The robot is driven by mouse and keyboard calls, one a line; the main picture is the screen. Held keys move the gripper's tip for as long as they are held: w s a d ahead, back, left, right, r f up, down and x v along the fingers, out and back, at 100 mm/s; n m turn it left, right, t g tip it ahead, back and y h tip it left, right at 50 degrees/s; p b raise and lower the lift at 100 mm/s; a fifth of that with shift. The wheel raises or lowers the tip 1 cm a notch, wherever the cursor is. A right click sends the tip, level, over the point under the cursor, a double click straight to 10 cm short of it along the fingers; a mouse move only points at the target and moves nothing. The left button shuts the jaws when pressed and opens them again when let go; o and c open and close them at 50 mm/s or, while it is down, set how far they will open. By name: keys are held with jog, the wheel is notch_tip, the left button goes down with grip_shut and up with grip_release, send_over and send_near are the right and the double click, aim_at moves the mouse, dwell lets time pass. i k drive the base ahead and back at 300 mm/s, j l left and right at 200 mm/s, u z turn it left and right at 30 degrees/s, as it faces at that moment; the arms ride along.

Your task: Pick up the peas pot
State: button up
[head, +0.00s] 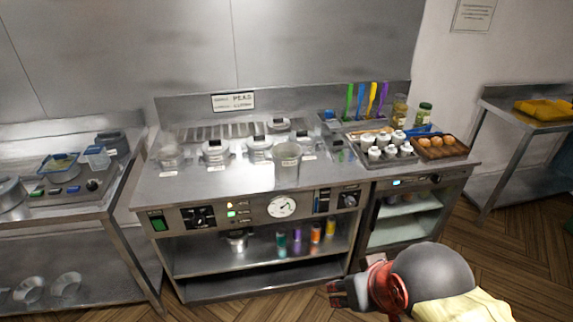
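A sign reading PEAS (233,102) is on the back panel of the steel range (215,188). Below it stand several small metal pots with pale lids, including a left pot (215,152), a middle pot (259,150) and a rear pot (279,125). A taller, lidless-looking metal pot (286,162) stands in front of them. Small labels lie by the pots, but their words are too small to read, so I cannot tell which is the peas pot. My gripper (340,292) is low at the front right, apart from all pots; its fingers are too unclear to judge.
A tray of white-topped shakers (384,150), a brown tray of round orange-brown items (440,149) and jars (400,111) fill the range's right side. Controls line its front edge. A metal pot (236,240) sits on the shelf below. Wooden floor (500,250) is free at right.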

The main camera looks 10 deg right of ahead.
aim_at(170, 153)
jog(key=i+j, duration=2)
jog(key=j, duration=0.15)
